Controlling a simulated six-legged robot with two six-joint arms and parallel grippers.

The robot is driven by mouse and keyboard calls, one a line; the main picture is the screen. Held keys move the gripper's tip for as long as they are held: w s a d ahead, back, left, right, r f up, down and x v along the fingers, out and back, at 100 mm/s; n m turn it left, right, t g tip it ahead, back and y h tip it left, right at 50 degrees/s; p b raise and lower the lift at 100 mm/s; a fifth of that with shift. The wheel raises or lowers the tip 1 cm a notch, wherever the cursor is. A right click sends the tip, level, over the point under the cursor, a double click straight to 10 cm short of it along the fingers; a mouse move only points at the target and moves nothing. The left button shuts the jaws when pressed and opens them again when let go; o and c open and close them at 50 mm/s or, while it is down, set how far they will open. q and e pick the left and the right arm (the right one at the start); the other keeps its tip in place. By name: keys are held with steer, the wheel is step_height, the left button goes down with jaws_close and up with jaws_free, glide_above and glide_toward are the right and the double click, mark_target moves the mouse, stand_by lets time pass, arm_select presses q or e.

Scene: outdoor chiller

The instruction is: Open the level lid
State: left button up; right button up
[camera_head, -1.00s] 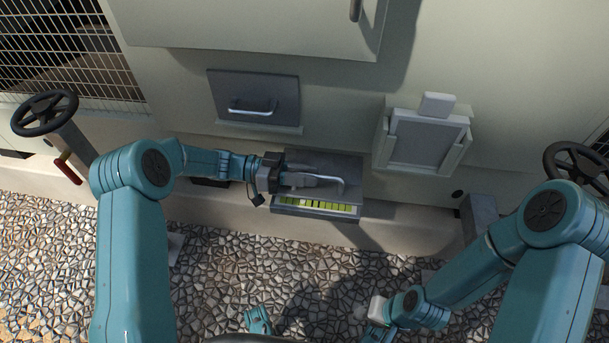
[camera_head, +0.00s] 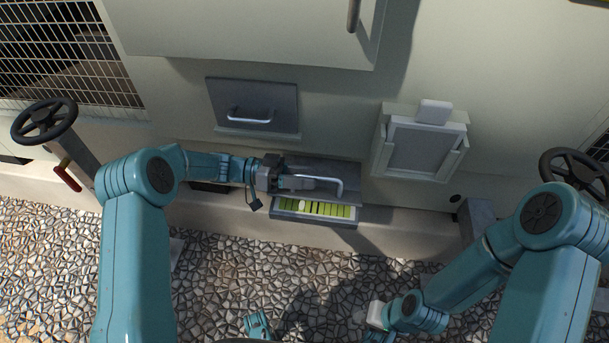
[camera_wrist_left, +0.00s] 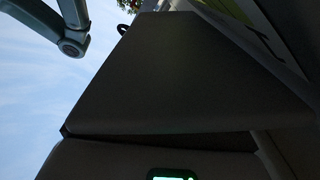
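The level lid (camera_head: 350,170) is a grey plate with a pale bar handle (camera_head: 341,188), low on the cream wall. It is tilted up, and the green-and-black level strip (camera_head: 325,209) shows below it. My left gripper (camera_head: 312,184) lies over the left part of the handle, its fingers pointing right. Its fingers are too small and overlapped to tell whether they are clamped. A large dark flat panel (camera_wrist_left: 180,80) fills much of the left wrist view, with no fingers visible. My right gripper (camera_head: 376,318) is low in the head view, away from the lid, its fingers unclear.
A second grey hatch with a handle (camera_head: 252,102) is above left. A pale framed holder (camera_head: 425,145) is on the wall to the right. Black handwheels stand at left (camera_head: 44,121) and right (camera_head: 577,172). Stone paving (camera_head: 235,270) lies open in front.

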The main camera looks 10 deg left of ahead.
arm_select(q)
steer(key=shift+s+r, duration=0.1)
steer(key=shift+a, duration=0.15)
steer(key=a+p, duration=0.1)
steer(key=a, duration=1.5)
steer(key=shift+p, duration=0.3)
